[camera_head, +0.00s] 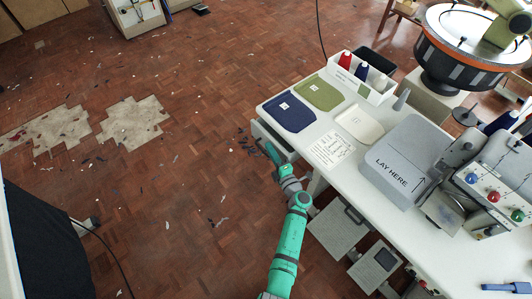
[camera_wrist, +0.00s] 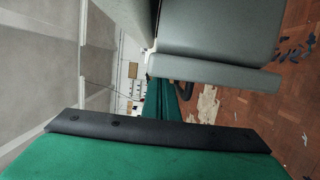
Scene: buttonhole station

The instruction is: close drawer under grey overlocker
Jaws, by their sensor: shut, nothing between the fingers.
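The grey overlocker (camera_head: 492,180) with coloured knobs stands on the white table at the right. Below the table's front edge, a grey drawer-like unit (camera_head: 338,232) with a dark handle sticks out. At the table's left end, a pale grey drawer (camera_head: 262,135) also sticks out a little. My gripper (camera_head: 271,152) is shut and empty beside this left-end drawer; I cannot tell if it touches. In the wrist view, my shut green fingers (camera_wrist: 162,98) point past a grey panel (camera_wrist: 212,72), with a dark handle-like piece behind.
Blue (camera_head: 290,112) and green (camera_head: 320,92) pocket pieces, a paper sheet (camera_head: 331,150) and a grey "LAY HERE" plate (camera_head: 400,165) lie on the table. A smaller grey box (camera_head: 376,268) stands below its front edge.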

